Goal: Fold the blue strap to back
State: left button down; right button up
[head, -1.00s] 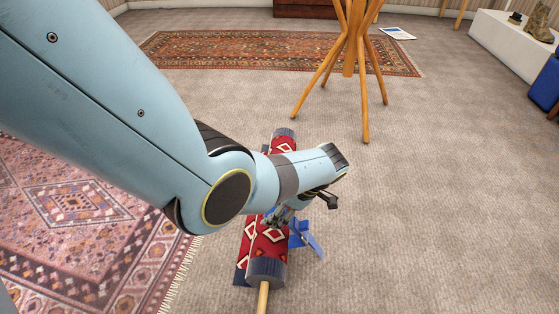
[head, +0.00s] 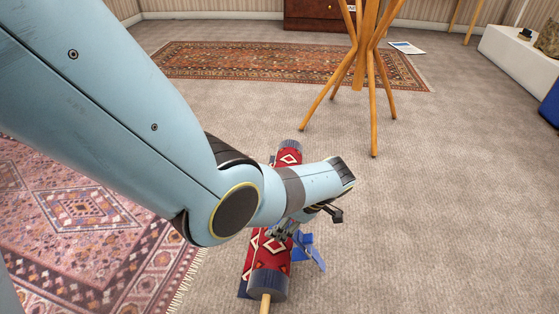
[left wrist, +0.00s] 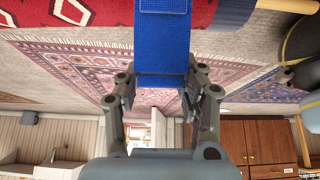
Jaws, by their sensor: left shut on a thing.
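A rolled red rug with pale diamond patterns (head: 270,250) and dark blue-grey ends lies on the carpet, partly hidden by my left arm. A blue strap (head: 315,257) shows at its right side; it also shows in the left wrist view (left wrist: 162,45), running from the red roll (left wrist: 70,14) down between the fingers. My left gripper (head: 285,231) is low over the roll, shut on the blue strap. In the left wrist view its fingers (left wrist: 160,88) are on either side of the strap. My right gripper is not in view.
A wooden pole (head: 265,304) sticks out of the roll's near end. A patterned rug (head: 85,225) lies at left, another (head: 250,65) at the back. A wooden stand (head: 370,90) stands beyond the roll. The grey carpet at right is clear.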

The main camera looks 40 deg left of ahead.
aim_at(303, 238)
pick_arm(q)
jog(key=shift+r, duration=0.1)
jog(key=c, duration=0.8)
grip_release()
jog(key=v, duration=1.2)
jog(key=shift+a, duration=0.1)
jog(key=shift+c, duration=0.3)
